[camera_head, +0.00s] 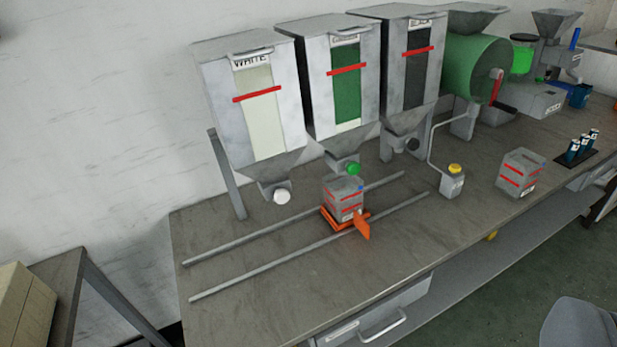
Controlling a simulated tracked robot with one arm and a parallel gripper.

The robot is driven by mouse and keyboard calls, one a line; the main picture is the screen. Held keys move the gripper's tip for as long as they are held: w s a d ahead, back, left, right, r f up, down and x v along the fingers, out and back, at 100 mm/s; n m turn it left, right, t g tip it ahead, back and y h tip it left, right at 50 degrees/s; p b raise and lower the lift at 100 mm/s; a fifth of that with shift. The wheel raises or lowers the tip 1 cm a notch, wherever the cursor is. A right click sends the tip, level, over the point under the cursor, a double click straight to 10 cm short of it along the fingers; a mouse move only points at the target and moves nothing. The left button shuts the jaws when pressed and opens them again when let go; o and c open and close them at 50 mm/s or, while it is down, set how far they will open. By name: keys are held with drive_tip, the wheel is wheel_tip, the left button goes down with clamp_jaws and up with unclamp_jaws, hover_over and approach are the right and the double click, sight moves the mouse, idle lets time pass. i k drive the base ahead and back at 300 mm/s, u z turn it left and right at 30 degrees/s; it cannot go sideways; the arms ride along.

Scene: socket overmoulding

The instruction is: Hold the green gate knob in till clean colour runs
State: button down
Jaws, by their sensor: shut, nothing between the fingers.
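The green gate knob (353,169) is at the outlet under the middle hopper (310,75), whose window shows green pellets (347,99). A grey cup with red lines (344,201) sits on an orange carriage (328,220) on two rails, below and slightly left of the green knob. An orange tab (363,226) sticks out from the carriage's front. The inside of the cup and any flow from the outlet cannot be made out. My gripper is not in view.
The white hopper (205,105) with a white knob (282,196) stands left, the black hopper (433,85) with a dark knob (413,144) right. The front left bench is clear.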

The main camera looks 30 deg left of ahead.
sight(353, 168)
drive_tip(key=u, duration=0.15)
drive_tip(key=i, duration=1)
drive_tip(key=z, duration=0.05)
